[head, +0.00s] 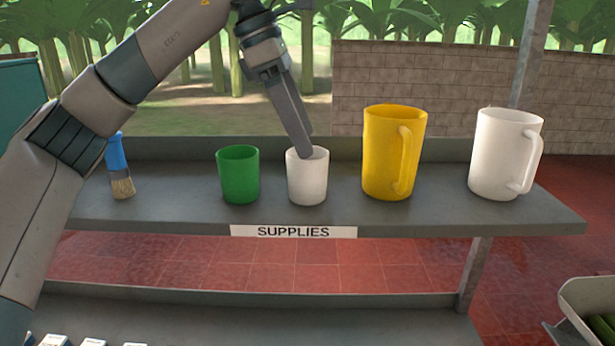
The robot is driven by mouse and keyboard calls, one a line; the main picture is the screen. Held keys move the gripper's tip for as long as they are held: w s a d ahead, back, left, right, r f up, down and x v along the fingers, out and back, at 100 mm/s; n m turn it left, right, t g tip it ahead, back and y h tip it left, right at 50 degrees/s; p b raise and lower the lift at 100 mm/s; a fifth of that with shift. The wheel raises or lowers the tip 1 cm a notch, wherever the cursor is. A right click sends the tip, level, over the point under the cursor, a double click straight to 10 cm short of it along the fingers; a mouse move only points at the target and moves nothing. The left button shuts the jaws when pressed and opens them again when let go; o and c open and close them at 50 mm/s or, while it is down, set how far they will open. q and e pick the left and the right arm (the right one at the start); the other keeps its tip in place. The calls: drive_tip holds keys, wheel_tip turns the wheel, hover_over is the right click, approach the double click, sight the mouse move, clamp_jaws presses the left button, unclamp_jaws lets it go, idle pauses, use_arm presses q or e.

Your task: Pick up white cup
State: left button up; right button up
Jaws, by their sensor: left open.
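The white cup (307,182) stands upright on the grey shelf, between a green cup and a yellow mug. It is small and has no visible handle. My left gripper (305,152) comes down from above with its fingers at the cup's rim. The fingertips overlap the cup's opening in the picture; I cannot tell whether one is inside it or touching it. The gripper is open, though its two fingers nearly line up from this angle. My right gripper is not in view.
The green cup (239,175) is close on the left, the yellow mug (388,153) on the right. A larger white mug (497,155) stands far right, a blue-handled brush (118,165) far left. The grey shelf (435,208) carries a "SUPPLIES" label (293,232).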

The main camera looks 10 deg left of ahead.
sight(307, 175)
use_arm(q)
drive_tip(key=p+x, duration=0.1)
drive_tip(key=x, duration=0.1)
drive_tip(key=p+x, duration=0.1)
drive_tip(key=shift+s+a+f+p, duration=0.15)
drive_tip(key=shift+s+a+p, duration=0.1)
drive_tip(key=shift+p, duration=0.1)
drive_tip(key=shift+d+f, duration=0.1)
drive_tip(key=shift+f, duration=0.3)
drive_tip(key=shift+d+f, duration=0.2)
drive_tip(key=shift+f, duration=0.2)
drive_tip(key=c, duration=1.1)
drive_tip(key=shift+c, duration=0.2)
drive_tip(key=shift+r, duration=0.15)
